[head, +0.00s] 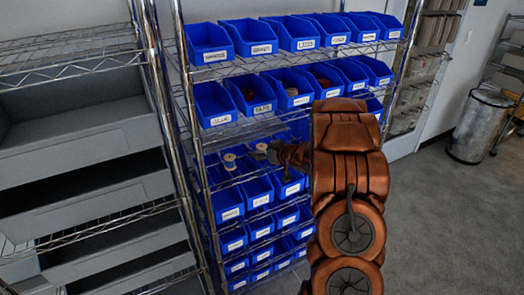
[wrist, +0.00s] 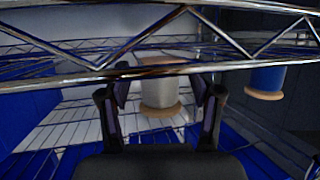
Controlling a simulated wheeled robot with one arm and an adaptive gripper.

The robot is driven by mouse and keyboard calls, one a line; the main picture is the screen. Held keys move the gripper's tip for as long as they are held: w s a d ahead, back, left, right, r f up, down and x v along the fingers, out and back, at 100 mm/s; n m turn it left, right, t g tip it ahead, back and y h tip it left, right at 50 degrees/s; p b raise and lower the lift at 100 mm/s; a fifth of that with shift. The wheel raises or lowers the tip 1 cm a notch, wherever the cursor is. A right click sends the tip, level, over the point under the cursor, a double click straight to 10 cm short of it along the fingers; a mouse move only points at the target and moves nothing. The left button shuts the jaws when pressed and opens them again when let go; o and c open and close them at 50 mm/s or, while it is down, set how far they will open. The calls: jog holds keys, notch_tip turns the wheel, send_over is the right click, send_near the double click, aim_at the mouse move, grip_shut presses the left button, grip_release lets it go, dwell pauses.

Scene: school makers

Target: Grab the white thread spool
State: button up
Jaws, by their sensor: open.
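The white thread spool (wrist: 161,92), with wooden ends, stands upright on a wire shelf in the wrist view. It is between and beyond the two fingertips of my gripper (wrist: 160,105), which is open. A shelf rail crosses in front of the spool's upper part. In the head view my gripper (head: 262,153) reaches in at the shelf from the right. A small spool (head: 229,162) sits on that shelf to its left. Another spool top shows just by the gripper, partly hidden by it.
A blue thread spool (wrist: 266,80) stands to the right in the wrist view. Metal wire shelf rails (wrist: 110,73) run close above the fingers. Rows of blue bins (head: 208,42) fill the rack above and below. A metal trash can (head: 480,125) stands at the far right on open floor.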

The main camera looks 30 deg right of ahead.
jog(key=c, duration=1)
jog(key=shift+o, duration=0.2)
